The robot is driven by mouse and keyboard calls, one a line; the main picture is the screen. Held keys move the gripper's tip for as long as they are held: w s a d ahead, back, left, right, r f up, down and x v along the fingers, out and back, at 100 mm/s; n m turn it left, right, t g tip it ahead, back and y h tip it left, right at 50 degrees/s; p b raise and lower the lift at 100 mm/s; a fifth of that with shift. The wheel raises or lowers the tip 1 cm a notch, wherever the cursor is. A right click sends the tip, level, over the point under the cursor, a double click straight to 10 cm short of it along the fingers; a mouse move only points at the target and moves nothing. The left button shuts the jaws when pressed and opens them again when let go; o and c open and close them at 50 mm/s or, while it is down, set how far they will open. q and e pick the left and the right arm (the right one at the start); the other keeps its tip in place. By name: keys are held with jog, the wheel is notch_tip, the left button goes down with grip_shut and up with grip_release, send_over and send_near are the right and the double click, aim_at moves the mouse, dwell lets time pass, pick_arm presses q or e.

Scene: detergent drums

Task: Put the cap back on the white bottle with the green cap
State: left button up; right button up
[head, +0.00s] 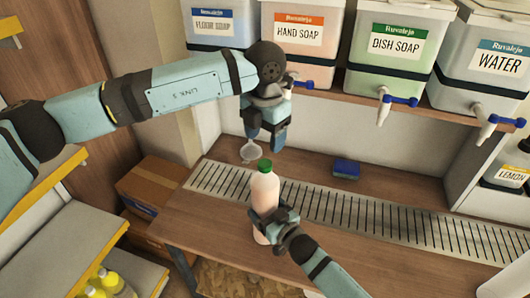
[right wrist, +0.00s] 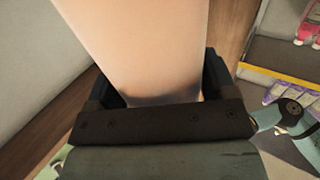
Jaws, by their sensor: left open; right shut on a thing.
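The pale, pinkish-white bottle (head: 265,190) stands upright at the front of the slatted strip. Its green cap (head: 264,165) sits on top of the neck; how tightly it is seated I cannot tell. My right gripper (head: 268,219) is shut around the bottle's lower body. In the right wrist view the bottle (right wrist: 140,45) fills the space between the fingers, and its top is out of frame. My left gripper (head: 266,138) is open and empty, pointing down just above the cap, apart from it.
A clear funnel-like piece (head: 250,153) is left of the cap, behind the bottle. Above, a shelf holds soap and water drums with blue-handled taps (head: 400,100). The counter (head: 205,220) left of the bottle is clear.

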pick_arm(q)
jog(key=shift+r, duration=2.2)
pick_arm(e)
jog(key=o, duration=1.7)
jog(key=shift+d, duration=0.1)
pick_arm(q)
jog(key=shift+f, duration=0.1)
pick_arm(e)
jog(key=v, duration=1.3)
jog(key=shift+s+d, duration=0.2)
jog(key=shift+s, duration=0.1)
